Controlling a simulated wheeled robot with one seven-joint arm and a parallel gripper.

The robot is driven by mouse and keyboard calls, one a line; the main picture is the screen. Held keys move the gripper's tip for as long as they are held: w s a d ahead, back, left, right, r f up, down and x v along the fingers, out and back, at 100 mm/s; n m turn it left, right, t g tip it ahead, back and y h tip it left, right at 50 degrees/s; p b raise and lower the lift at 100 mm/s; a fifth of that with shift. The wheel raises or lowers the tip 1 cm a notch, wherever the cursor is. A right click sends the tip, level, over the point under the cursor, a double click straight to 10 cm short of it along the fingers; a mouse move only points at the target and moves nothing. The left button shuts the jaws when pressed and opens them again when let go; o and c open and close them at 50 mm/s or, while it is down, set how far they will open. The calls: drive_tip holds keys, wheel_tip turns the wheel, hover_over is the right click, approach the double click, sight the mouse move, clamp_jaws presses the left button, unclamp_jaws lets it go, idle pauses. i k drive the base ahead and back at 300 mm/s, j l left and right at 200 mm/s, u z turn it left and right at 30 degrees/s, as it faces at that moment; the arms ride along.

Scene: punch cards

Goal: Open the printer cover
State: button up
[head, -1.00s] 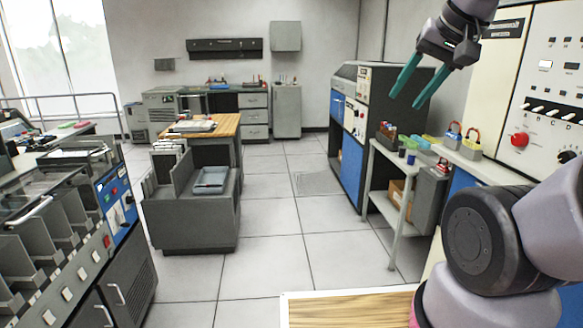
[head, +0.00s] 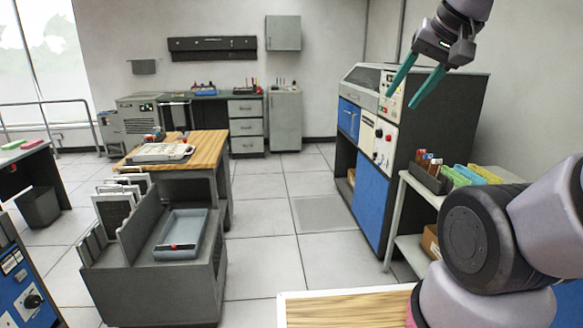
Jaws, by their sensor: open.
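A large dark machine with blue panels (head: 372,195) stands right of centre; it looks like the printer, though no label is readable. Its sloped grey top cover (head: 364,78) appears shut. A cream control panel (head: 390,98) sits at its right front. My gripper (head: 401,98) is open and empty, with two teal fingers pointing down and left. In the picture it overlaps the machine's upper right, but it looks nearer to me and apart from it. The fingers hide part of the panel.
A grey cart with a tray (head: 182,235) and a wooden-topped table (head: 205,148) stand on the left. A shelf table (head: 405,190) with colored bins stands before the machine at right. Tiled floor (head: 262,218) between them is clear. A wooden-topped surface (head: 350,308) is close in front.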

sight(355, 86)
drive_tip(key=i, duration=2.05)
drive_tip(key=i+z, duration=0.1)
drive_tip(key=i, duration=0.4)
drive_tip(key=i+j+z, duration=0.15)
drive_tip(key=i, duration=0.35)
drive_tip(key=i+j+z, duration=0.1)
drive_tip(key=i, duration=0.35)
drive_tip(key=i+j+z, duration=0.1)
drive_tip(key=i, duration=0.4)
drive_tip(key=i+j+z, duration=0.35)
drive_tip(key=i, duration=0.15)
drive_tip(key=i+j+z, duration=0.3)
drive_tip(key=i+j, duration=0.05)
drive_tip(key=i, duration=0.1)
